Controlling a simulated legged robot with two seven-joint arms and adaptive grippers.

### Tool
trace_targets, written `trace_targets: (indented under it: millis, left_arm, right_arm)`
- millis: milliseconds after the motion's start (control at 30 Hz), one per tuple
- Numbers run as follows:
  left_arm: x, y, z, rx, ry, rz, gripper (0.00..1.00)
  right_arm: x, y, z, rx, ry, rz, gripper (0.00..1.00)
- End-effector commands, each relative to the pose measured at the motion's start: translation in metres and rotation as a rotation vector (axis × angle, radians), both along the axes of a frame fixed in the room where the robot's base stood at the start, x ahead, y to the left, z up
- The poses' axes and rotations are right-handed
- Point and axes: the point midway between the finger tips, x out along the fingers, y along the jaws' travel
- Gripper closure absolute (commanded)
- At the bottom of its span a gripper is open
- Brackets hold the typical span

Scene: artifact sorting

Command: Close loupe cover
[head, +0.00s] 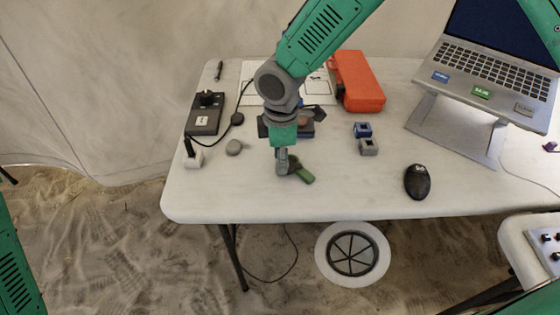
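A small green, dark-edged item (303,172), which may be the loupe with its cover, lies on the white table (340,195) near its front edge. My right gripper (284,170) points down at its left end, touching it or very close to it. The fingers are small and partly overlap the item, so I cannot tell whether they are open or shut on it. I cannot make out a lens or how far the cover is open. My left gripper is out of view.
An orange case (358,82) stands behind. Small blue (362,130) and grey (368,147) blocks, a black mouse (417,181) and a laptop (490,75) on a stand are to the right.

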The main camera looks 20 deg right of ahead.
Motion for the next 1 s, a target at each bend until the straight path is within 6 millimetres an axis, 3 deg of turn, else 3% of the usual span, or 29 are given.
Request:
trace_targets:
  millis: [333, 367, 433, 467, 1000]
  left_arm:
    - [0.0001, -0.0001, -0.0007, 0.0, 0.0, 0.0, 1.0]
    - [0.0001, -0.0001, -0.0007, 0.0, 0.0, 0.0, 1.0]
    - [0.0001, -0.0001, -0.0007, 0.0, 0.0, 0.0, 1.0]
    - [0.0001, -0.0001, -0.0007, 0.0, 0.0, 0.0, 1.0]
    - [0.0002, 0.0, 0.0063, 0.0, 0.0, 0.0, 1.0]
  right_arm:
    - [-0.0002, 0.001, -0.0051, -0.001, 0.0, 0.001, 0.67]
    - [-0.0002, 0.0011, -0.0051, -0.001, 0.0, 0.001, 0.71]
    - [-0.0002, 0.0011, -0.0051, -0.001, 0.0, 0.001, 0.95]
    - [-0.0002, 0.0011, -0.005, -0.001, 0.0, 0.001, 1.0]
    - [0.0021, 0.0006, -0.0043, -0.001, 0.001, -0.058, 1.0]
